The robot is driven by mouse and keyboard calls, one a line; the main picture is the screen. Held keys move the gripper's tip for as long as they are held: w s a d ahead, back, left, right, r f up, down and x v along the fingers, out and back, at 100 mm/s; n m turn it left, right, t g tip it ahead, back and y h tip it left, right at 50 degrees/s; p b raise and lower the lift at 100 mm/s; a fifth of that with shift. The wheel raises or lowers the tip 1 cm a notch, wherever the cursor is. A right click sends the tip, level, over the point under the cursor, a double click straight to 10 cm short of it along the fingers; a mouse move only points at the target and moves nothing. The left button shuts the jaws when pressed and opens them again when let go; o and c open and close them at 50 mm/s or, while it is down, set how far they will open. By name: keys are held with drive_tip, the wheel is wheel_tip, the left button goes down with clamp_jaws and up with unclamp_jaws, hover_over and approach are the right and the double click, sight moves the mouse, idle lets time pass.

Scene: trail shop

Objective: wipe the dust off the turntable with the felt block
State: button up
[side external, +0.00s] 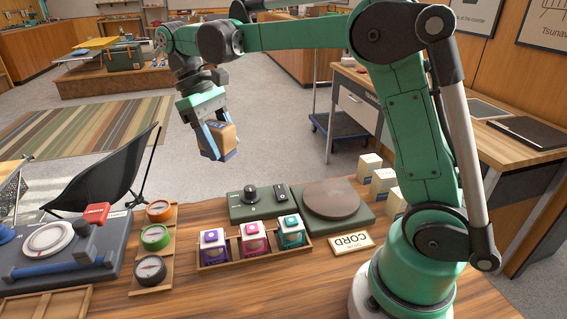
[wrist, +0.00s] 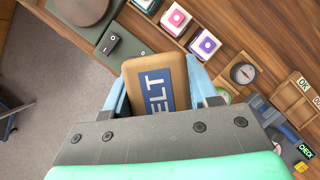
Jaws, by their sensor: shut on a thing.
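The felt block (side external: 223,137) is tan with a blue label; it also shows in the wrist view (wrist: 150,72), where the letters "ELT" can be read. My gripper (side external: 216,142) is shut on it, with a pale blue finger on each side. It holds the block tilted in the air, left of and above the turntable (side external: 332,200). The turntable is a round brown platter on a dark green base (side external: 362,214), and its edge shows at the top left of the wrist view (wrist: 82,6). Dust on the platter cannot be made out.
A green control box (side external: 257,204) with a black knob stands left of the turntable. In front is a wooden tray (side external: 232,262) of purple, pink and teal boxes. Compasses (side external: 155,237) lie further left. Pale boxes (side external: 383,183) stand to the right.

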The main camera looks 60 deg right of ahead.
drive_tip(key=s+d+f+n+h, duration=0.15)
drive_tip(key=s+d+n, duration=0.25)
drive_tip(key=s+d, duration=0.45)
drive_tip(key=n+t+h, duration=0.1)
drive_tip(key=n+h, duration=0.1)
drive_tip(key=n, duration=0.2)
hover_over(348, 196)
wheel_tip(348, 196, down, 4)
drive_tip(key=shift+y, duration=0.25)
drive_tip(key=shift+w+a+f, duration=0.1)
drive_tip(key=shift+w+f, duration=0.05)
drive_tip(key=shift+f, duration=1.2)
drive_tip(key=shift+w+a+f, duration=0.15)
drive_tip(key=shift+w+f, duration=0.05)
drive_tip(key=shift+f, duration=1.15)
drive_tip(key=shift+w+a+f, duration=0.1)
drive_tip(key=shift+w+f, duration=0.05)
drive_tip(key=shift+f, duration=1.2)
drive_tip(key=shift+w+d+r, duration=0.15)
drive_tip(key=shift+w+d, duration=0.1)
drive_tip(key=shift+c, duration=0.6)
drive_tip(key=shift+w+d+f, duration=0.25)
drive_tip(key=shift+w+d, duration=0.8)
clamp_jaws()
drive_tip(key=shift+s+a, duration=1.35)
wheel_tip(348, 196, up, 8)
drive_tip(key=shift+r, duration=0.1)
